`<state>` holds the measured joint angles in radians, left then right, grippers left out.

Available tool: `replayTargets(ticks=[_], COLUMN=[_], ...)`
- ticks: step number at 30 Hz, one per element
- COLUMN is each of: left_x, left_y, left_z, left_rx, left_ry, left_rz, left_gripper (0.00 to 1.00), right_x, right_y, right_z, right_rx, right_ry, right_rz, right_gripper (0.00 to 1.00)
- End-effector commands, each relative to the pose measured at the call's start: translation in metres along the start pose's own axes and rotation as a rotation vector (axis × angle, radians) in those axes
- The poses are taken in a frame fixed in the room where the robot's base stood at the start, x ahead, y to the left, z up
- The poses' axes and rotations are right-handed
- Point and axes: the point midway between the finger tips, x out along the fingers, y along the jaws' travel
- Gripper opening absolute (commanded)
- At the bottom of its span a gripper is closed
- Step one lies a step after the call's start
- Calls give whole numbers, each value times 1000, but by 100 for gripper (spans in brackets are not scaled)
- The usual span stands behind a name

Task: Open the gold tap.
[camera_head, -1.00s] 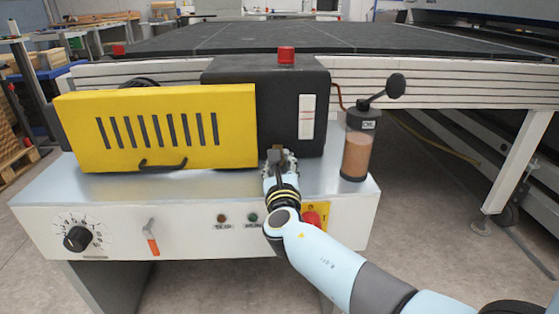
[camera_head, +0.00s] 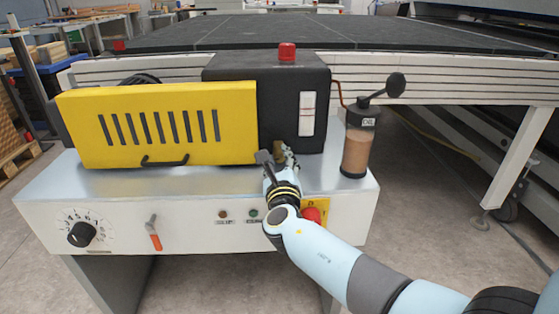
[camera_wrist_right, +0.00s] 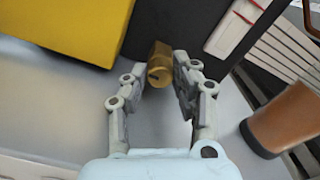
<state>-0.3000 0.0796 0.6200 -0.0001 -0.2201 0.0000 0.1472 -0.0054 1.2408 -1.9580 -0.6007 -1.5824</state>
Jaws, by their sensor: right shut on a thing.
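The gold tap (camera_wrist_right: 158,66) sticks out low on the front of the black housing (camera_head: 292,105). In the head view only a small part of the tap (camera_head: 279,152) shows behind my fingers. My right gripper (camera_head: 275,158) reaches up to it from the front. In the right wrist view the fingers of this gripper (camera_wrist_right: 161,73) stand on either side of the tap's end and are shut on it. How far the tap is turned cannot be told. My left gripper is not in view.
A yellow slotted cover (camera_head: 155,128) with a black handle is left of the tap. A brown-filled cylinder (camera_head: 358,150) with a black lever stands to the right. Below, the white front panel (camera_head: 190,217) carries a dial, an orange lever and a red button (camera_head: 312,214).

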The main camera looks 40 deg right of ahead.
Motion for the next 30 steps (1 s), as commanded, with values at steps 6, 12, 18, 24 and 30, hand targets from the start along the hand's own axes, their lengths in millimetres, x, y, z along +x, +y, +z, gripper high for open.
replayTargets(ticks=[6, 12, 18, 24, 30], left_x=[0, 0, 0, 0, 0], left_y=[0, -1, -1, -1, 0], left_z=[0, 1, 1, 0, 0], left_rx=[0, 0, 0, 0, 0], left_ry=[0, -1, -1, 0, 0], left_rz=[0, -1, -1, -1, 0], left_gripper=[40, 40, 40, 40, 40], right_x=[0, 0, -17, -62, -101], right_y=[0, 0, 1, 1, 0], right_z=[0, 0, -1, -2, -1], right_rx=[0, 0, 3, 2, 1], right_ry=[1, 0, 2, 4, 3], right_rz=[1, 1, 2, 2, 1], right_gripper=[49, 49, 49, 49, 49])
